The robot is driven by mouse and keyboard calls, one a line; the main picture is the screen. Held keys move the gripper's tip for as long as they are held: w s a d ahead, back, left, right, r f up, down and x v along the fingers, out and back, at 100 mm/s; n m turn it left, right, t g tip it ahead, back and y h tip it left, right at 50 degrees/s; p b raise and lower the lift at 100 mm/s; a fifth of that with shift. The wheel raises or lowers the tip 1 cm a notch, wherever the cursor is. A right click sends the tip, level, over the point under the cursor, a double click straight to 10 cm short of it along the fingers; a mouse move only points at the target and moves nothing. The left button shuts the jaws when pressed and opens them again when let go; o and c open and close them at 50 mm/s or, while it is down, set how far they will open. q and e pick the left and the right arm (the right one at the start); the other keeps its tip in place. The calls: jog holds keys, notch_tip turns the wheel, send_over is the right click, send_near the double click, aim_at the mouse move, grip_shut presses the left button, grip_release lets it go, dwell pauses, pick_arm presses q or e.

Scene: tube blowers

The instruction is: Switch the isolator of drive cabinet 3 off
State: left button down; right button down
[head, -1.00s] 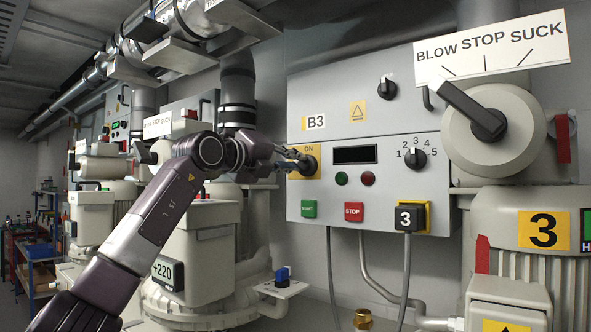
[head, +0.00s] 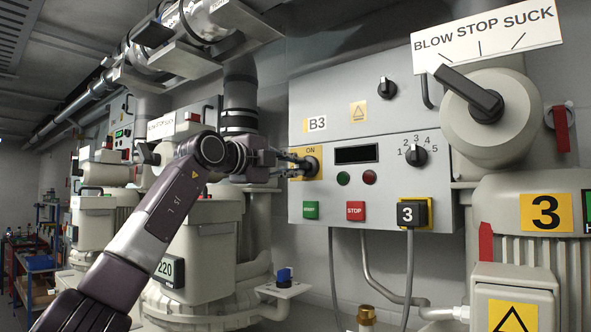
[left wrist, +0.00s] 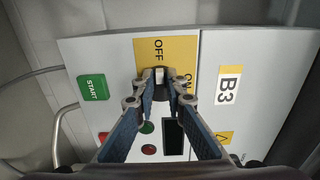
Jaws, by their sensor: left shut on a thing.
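The grey drive cabinet B3 (head: 440,200) hangs on the wall in the head view. Its isolator (head: 313,165) is a dark rotary handle on a yellow plate at the cabinet's left edge, with ON printed above it. In the left wrist view the yellow plate (left wrist: 180,50) shows both OFF and ON, turned sideways. My left gripper (head: 298,166) reaches it from the left and is shut on the isolator handle. In the left wrist view its fingertips (left wrist: 160,79) meet at the handle and hide most of it, so its exact angle is unclear. My right gripper is not in view.
Green START (head: 311,210) and red STOP (head: 355,211) buttons, a numbered dial (head: 416,155) and a plug marked 3 (head: 406,214) sit on the cabinet front. The blower's BLOW/STOP/SUCK lever (head: 468,90) is at the right. Another blower (head: 205,245) stands behind my left arm.

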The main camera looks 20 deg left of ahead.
pick_arm(q)
jog(key=shift+a+f, duration=0.1)
jog(key=shift+a, duration=0.05)
jog(key=c, duration=2.3)
grip_release()
jog(key=o, duration=0.3)
jog(key=shift+s+a, duration=0.1)
jog(key=shift+a, duration=0.1)
jog(key=shift+o, duration=0.2)
jog(key=shift+d, duration=0.1)
jog(key=v, duration=1.2)
